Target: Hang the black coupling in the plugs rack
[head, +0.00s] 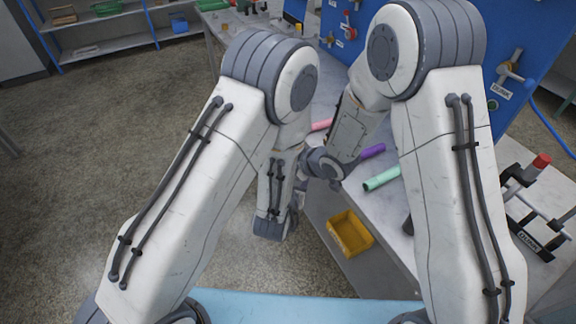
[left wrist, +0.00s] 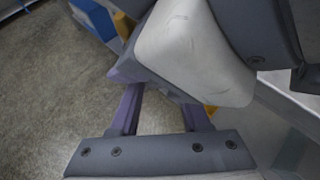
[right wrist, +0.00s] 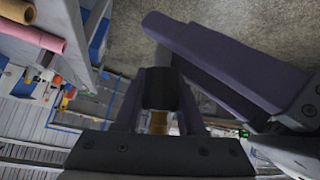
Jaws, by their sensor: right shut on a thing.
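The black coupling (right wrist: 160,90) shows in the right wrist view as a dark cylinder with a brass-coloured part (right wrist: 158,122) at its near end. My right gripper (right wrist: 158,85) is shut on it. In the head view my right arm reaches left across the bench edge, and its fingers and the coupling are mostly hidden. My left gripper (left wrist: 165,105) shows fingers apart in the left wrist view, with a white part of my right arm close in front. Its grey-purple finger crosses the right wrist view close to the coupling.
A blue board (head: 349,18) with labelled hooks stands behind the bench. Pink (head: 322,125), purple (head: 372,151) and green (head: 382,178) tubes lie on the bench. A yellow bin (head: 350,234) sits lower. A labelled black stand (head: 545,240) is at right. Open floor lies left.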

